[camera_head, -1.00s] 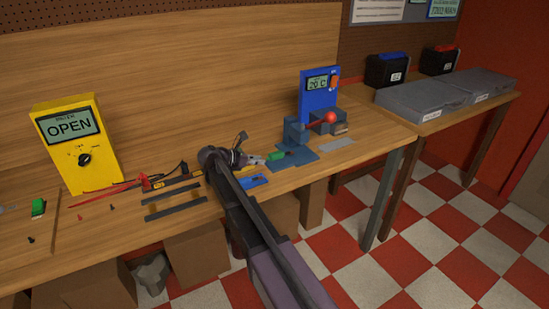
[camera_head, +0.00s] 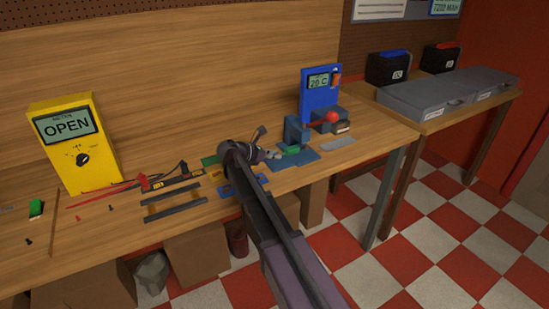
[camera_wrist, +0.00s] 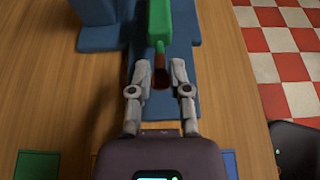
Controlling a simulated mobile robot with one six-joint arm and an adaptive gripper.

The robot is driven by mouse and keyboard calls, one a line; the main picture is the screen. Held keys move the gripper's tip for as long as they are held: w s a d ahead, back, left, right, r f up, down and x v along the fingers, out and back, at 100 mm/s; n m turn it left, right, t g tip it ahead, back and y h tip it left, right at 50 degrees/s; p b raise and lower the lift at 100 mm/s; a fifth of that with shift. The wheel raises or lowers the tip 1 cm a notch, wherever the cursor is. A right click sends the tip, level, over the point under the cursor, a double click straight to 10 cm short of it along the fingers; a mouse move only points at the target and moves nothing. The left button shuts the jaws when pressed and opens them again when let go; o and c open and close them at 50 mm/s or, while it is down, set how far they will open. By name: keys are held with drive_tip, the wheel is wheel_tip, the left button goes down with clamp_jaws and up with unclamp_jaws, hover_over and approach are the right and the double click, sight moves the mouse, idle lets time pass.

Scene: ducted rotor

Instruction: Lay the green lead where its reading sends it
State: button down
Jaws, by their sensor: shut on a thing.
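The green lead (camera_head: 291,149) is a green body with a narrow neck and a brown end in the wrist view (camera_wrist: 158,22). My gripper (camera_head: 274,155) is shut on the brown end, which shows between its fingertips in the wrist view (camera_wrist: 161,76). The lead points away from my gripper, over the flat blue base (camera_head: 304,158) of a blue stand (camera_head: 297,131). I cannot tell whether the lead touches the base. The yellow meter (camera_head: 74,166) reads OPEN. The blue unit (camera_head: 320,97) reads 20 C.
A green pad (camera_head: 209,160) and a blue pad (camera_head: 227,190) lie near my arm. Dark bars (camera_head: 174,212), red and black probes (camera_head: 147,182) and another green piece (camera_head: 36,208) lie further left. A grey plate (camera_head: 337,144) and a red ball (camera_head: 333,117) are right of the stand.

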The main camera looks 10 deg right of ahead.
drive_tip(key=shift+s+a+f+b, duration=0.2)
drive_tip(key=shift+f+b, duration=0.25)
drive_tip(key=shift+f, duration=0.2)
drive_tip(key=shift+w+f, duration=0.1)
drive_tip(key=shift+f, duration=0.1)
drive_tip(key=c, duration=0.6)
unclamp_jaws()
drive_tip(key=shift+a+r, duration=0.35)
drive_tip(key=shift+r, duration=0.05)
drive_tip(key=p+v, duration=0.4)
drive_tip(key=v, duration=0.5)
drive_tip(key=shift+s+a+r, duration=0.15)
drive_tip(key=shift+s+a, duration=0.05)
drive_tip(key=shift+p+v, duration=0.35)
drive_tip(key=shift+v, duration=0.4)
